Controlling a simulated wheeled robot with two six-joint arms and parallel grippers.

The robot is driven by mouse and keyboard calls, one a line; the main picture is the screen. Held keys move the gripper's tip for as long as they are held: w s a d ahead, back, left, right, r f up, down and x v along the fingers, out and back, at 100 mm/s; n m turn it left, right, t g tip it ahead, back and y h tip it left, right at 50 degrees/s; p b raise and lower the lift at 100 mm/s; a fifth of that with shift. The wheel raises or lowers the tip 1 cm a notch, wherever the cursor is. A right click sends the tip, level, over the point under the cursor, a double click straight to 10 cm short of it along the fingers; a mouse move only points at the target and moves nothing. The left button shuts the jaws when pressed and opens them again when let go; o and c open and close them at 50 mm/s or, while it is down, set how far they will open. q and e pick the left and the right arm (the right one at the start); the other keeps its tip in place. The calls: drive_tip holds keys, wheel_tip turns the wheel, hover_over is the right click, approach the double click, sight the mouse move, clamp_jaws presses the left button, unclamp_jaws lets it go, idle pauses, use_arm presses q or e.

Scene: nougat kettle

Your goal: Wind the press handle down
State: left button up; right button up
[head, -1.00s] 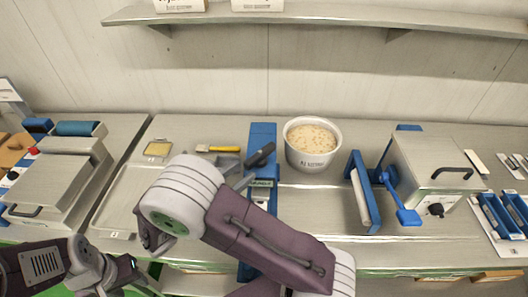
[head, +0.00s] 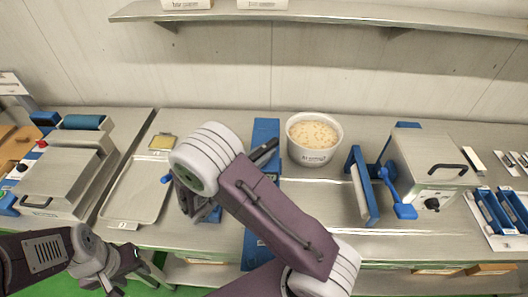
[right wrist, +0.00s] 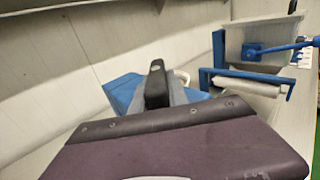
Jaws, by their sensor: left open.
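The steel box (head: 425,165) at the right carries a blue crank handle (head: 398,192) on its left side. Its lower end hangs toward the front of the bench. A blue frame with a pale roller (head: 361,188) stands just left of it. Both also show at the upper right of the right wrist view, with the blue handle (right wrist: 285,47) and roller (right wrist: 245,86). My left gripper (head: 130,275) is open and empty at the lower left, far from the handle. My right arm crosses the middle; its gripper is not clearly visible, and nothing of mine touches the crank.
A blue upright strip (head: 265,128) and a dark handle (head: 264,151) lie behind my right arm. A steel tray (head: 135,205) and roller machine (head: 70,165) stand left. Bare bench lies below the bowl.

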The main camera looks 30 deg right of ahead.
clamp_jaws()
drive_tip(key=shift+g, duration=0.3)
drive_tip(key=shift+m+g, duration=0.3)
drive_tip(key=shift+m, duration=0.1)
drive_tip(key=m+g, duration=0.2)
drive_tip(key=g, duration=0.1)
drive_tip(key=m+g+p, duration=0.1)
drive_tip(key=m+g, duration=0.1)
drive_tip(key=g, duration=0.2)
drive_tip(key=shift+h, duration=0.3)
drive_tip(key=shift+r+m+g+p, duration=0.15)
drive_tip(key=shift+m+g+p, duration=0.6)
drive_tip(key=shift+m+g, duration=0.35)
drive_tip(key=shift+m+g+y+p, duration=0.3)
drive_tip(key=shift+g+y+p, duration=0.15)
drive_tip(key=shift+g, duration=0.25)
